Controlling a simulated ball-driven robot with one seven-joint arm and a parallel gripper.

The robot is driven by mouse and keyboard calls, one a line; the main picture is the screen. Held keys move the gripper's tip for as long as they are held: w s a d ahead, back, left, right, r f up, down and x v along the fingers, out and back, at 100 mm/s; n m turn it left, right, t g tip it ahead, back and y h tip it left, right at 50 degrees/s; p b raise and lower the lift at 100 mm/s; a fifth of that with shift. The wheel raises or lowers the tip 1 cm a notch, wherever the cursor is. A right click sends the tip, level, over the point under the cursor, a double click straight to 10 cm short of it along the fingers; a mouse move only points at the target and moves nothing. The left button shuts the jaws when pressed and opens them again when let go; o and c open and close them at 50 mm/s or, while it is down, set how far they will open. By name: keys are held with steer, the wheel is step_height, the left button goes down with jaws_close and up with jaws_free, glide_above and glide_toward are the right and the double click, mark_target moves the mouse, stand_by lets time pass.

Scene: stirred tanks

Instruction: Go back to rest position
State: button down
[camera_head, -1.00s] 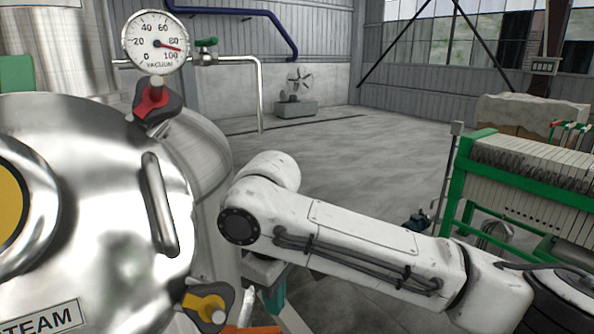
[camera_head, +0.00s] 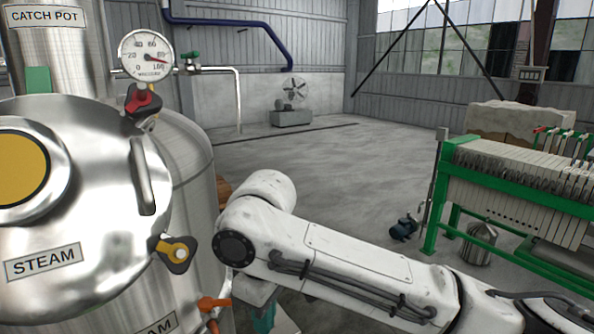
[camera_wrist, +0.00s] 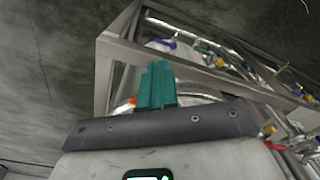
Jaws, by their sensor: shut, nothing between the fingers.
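My gripper (camera_wrist: 156,86) shows in the wrist view as two teal fingers pressed together, with nothing between them. In the head view, only a small teal part of it (camera_head: 262,312) shows at the bottom, below my white arm's elbow; the fingertips are hidden there. My arm reaches from the lower right corner toward the tank side. The gripper appears apart from the steel tank (camera_head: 95,150).
The steel tank with a STEAM label (camera_head: 43,262), red and yellow clamp knobs and a pressure gauge (camera_head: 147,54) fills the left. The wrist view shows a metal frame (camera_wrist: 110,45). Open floor lies mid-view.

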steer(key=s+a+f+m+y+b, duration=0.25)
steer(key=s+f+y, duration=0.2)
steer(key=f, duration=0.25)
steer(key=s+d+f+m+t+b, duration=0.1)
steer(key=s+d+f+m+t, duration=0.35)
steer(key=d+f, duration=0.85)
steer(key=s+d+f+m+g+h, duration=0.1)
steer(key=s+d+f+m, duration=0.1)
steer(key=s+d+f, duration=0.2)
steer(key=s+d+f+m+g+h+b, duration=0.1)
steer(key=s+d+f, duration=0.3)
steer(key=s+d, duration=0.7)
steer(key=s+d+f+m+g+h, duration=0.1)
steer(key=s+d+f+m+h, duration=0.2)
steer(key=s+d+f, duration=0.2)
steer(key=s+d, duration=0.2)
steer(key=s, duration=0.1)
steer(key=shift+d+m+b, duration=0.2)
steer(key=shift+m+b, duration=0.2)
